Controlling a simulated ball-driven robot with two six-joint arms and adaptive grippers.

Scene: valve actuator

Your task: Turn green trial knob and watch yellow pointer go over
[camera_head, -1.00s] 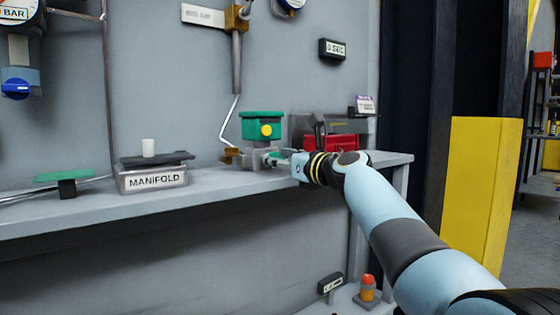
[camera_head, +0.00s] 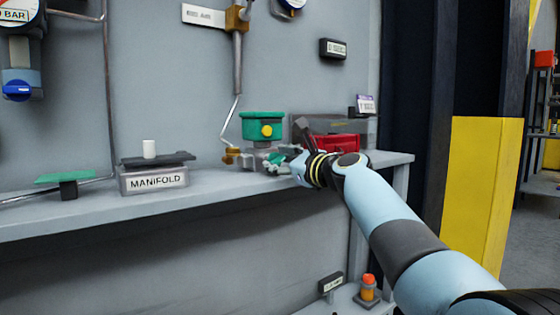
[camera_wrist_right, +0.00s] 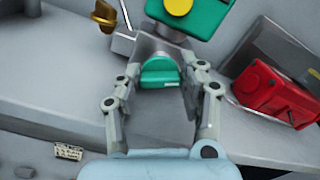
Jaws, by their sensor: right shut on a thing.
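The green actuator box (camera_head: 262,125) stands on the bench and has a round yellow disc (camera_head: 267,131) on its front. No separate pointer shape can be made out on the disc. The green trial knob (camera_wrist_right: 160,72) sits on the grey body below the box. My right gripper (camera_head: 277,159) is at the knob, below the box. In the right wrist view its two fingers (camera_wrist_right: 155,82) are on either side of the knob, shut on it. The disc also shows at the top of that view (camera_wrist_right: 178,5). My left gripper is not in view.
A red part (camera_head: 336,143) in a grey housing stands just right of the actuator, close to my right wrist. The manifold block (camera_head: 154,181) is to the left, with clear bench (camera_head: 215,183) between. A brass fitting (camera_head: 231,156) is at the actuator's left.

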